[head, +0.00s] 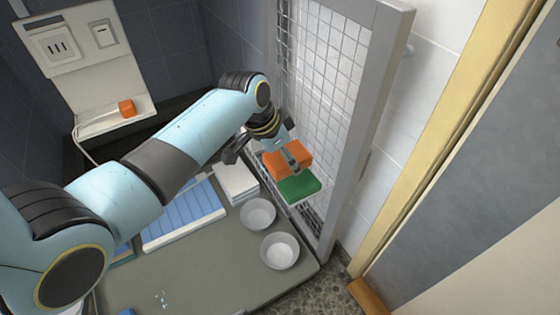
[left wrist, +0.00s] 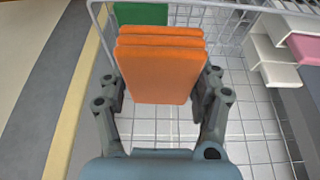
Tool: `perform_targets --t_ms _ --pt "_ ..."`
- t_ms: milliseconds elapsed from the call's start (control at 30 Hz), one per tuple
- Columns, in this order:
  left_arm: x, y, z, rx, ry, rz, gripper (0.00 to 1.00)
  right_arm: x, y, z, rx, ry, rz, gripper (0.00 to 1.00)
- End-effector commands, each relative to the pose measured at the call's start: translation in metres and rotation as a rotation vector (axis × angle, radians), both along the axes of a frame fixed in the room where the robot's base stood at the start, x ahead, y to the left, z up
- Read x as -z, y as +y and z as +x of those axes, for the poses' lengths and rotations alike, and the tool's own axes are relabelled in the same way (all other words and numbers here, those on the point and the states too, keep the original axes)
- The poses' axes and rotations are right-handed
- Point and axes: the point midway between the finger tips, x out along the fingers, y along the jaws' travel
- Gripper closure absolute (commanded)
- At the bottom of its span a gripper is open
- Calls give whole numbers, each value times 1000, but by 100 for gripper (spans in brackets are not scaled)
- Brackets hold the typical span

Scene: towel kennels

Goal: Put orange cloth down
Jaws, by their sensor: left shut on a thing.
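The folded orange cloth (head: 292,156) is between the fingers of my left gripper (head: 290,158), by the wire mesh panel in the head view. In the left wrist view the orange cloth (left wrist: 160,72) fills the space between the two fingers of my left gripper (left wrist: 162,98), which is shut on it. A green cloth (head: 299,189) shows just below the orange one in the head view, and behind it in the left wrist view (left wrist: 140,14). I cannot tell whether the two cloths touch. My right gripper is not in view.
The mesh panel (head: 325,45) with a grey frame (head: 370,110) stands close beside the cloths. Two grey bowls (head: 258,215) (head: 280,251) and a white stack (head: 236,182) sit on the grey surface (head: 200,270). White and pink shelves (left wrist: 285,50) show at right in the wrist view.

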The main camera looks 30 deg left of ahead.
Motion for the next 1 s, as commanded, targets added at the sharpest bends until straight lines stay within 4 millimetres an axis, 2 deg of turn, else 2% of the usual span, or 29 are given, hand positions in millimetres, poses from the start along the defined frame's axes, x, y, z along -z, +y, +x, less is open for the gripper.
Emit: perform_targets --t_ms 33,100,200,367,467,533,600,733,1000 --pt "16 10 10 -1 5 4 83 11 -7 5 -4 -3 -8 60" --pt "27 21 24 -1 6 2 83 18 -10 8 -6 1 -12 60" --pt "41 35 41 -1 5 1 83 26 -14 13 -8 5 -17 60" --pt "50 48 58 -1 3 0 83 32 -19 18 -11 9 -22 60" --pt "53 51 62 0 3 -1 83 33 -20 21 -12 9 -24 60" --pt "63 51 61 0 4 -1 83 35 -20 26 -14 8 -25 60" --pt "77 51 61 1 6 -1 83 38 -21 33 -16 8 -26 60" --pt "84 51 62 0 3 -1 83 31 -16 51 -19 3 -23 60" --pt "84 50 62 0 0 -1 83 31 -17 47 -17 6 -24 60"
